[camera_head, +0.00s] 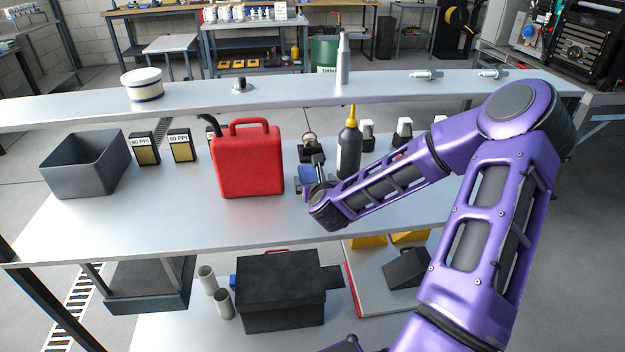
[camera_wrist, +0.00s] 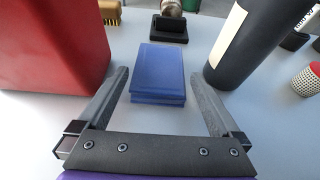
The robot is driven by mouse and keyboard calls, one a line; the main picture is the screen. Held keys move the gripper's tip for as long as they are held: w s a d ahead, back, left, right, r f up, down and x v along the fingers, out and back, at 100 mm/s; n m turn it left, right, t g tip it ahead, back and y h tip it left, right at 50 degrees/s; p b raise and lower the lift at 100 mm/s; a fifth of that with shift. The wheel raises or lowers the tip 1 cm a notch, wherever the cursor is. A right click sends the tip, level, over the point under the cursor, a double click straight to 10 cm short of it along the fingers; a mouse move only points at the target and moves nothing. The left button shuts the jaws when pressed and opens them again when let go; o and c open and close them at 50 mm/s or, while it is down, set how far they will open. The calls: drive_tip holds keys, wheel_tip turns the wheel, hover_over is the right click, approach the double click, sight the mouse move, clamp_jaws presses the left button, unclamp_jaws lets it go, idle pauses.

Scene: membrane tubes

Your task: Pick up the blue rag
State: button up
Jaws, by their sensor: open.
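The blue rag (camera_wrist: 158,70) lies folded in a flat, layered rectangle on the grey shelf. In the wrist view it is straight ahead, between the lines of my two fingers. My gripper (camera_wrist: 165,92) is open and empty, with its fingertips at either side of the rag's near end. I see no contact between the fingers and the rag. In the head view my arm hides most of the rag; a bit of blue (camera_head: 307,173) shows beside my gripper (camera_head: 314,186).
A red jerrycan (camera_head: 247,162) stands close on the left and a dark bottle with a yellow nozzle (camera_head: 349,150) close on the right. A small dark stand (camera_wrist: 169,28) is behind the rag. An upper shelf (camera_head: 290,91) runs along the back. Clear shelf lies in front.

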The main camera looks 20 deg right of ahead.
sight(313, 175)
drive_tip(key=x, duration=0.4)
drive_tip(key=shift+w+d+f+b, duration=0.1)
drive_tip(key=shift+w+d+b, duration=0.1)
drive_tip(key=shift+w+b, duration=0.15)
drive_tip(key=c, duration=1.1)
